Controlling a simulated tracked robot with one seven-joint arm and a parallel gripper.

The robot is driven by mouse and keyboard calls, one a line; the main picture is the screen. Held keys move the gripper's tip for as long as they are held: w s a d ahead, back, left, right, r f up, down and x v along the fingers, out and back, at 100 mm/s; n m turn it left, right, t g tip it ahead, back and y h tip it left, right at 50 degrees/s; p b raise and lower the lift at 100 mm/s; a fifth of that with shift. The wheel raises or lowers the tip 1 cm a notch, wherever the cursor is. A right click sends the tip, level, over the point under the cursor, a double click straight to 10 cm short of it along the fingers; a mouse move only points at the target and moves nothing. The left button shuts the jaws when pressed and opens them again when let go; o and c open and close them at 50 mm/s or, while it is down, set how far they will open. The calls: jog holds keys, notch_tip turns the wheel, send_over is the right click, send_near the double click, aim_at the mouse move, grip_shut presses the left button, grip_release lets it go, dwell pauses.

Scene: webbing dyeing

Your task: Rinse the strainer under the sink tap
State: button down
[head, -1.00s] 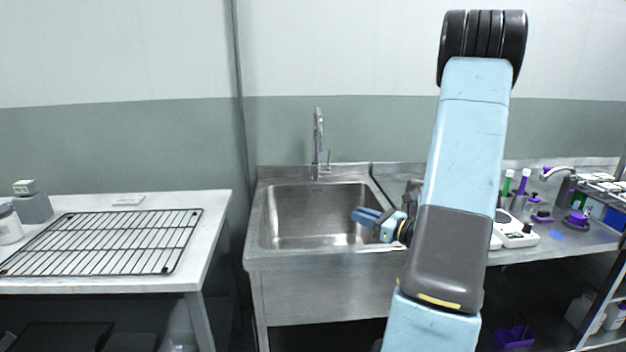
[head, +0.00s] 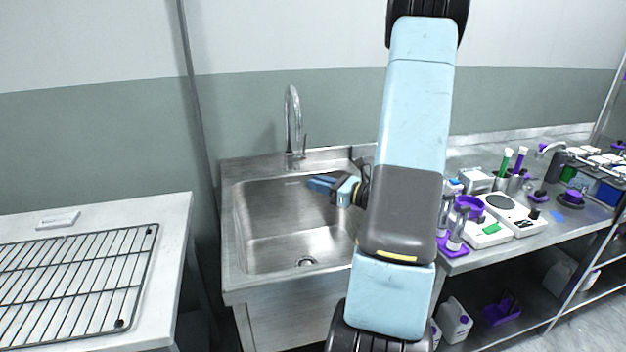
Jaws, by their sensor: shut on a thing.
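The steel sink (head: 240,225) stands in front of me, with a drain in its basin floor. The sink tap (head: 293,125) is a tall curved spout at the back rim, and no water stream shows. My gripper (head: 322,184), with blue fingers, is over the right part of the basin, pointing left, below and to the right of the spout. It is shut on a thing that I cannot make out. I cannot make out the strainer in this view. My arm hides the sink's right side.
A white table (head: 172,225) with a black wire rack (head: 75,285) stands at the left. The left of the basin is clear.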

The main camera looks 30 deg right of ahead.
jog(key=w+a+f, duration=0.2)
jog(key=w, duration=1.2)
jog(key=shift+a+f, duration=0.2)
jog(key=shift+f, duration=0.15)
dwell(0.3)
jog(key=shift+d, duration=0.25)
dwell(0.5)
jog(key=shift+w+d, duration=0.1)
jog(key=shift+d, duration=0.25)
jog(key=shift+a, duration=0.2)
jog(key=shift+a, duration=0.35)
jog(key=shift+d, duration=0.1)
dwell(0.4)
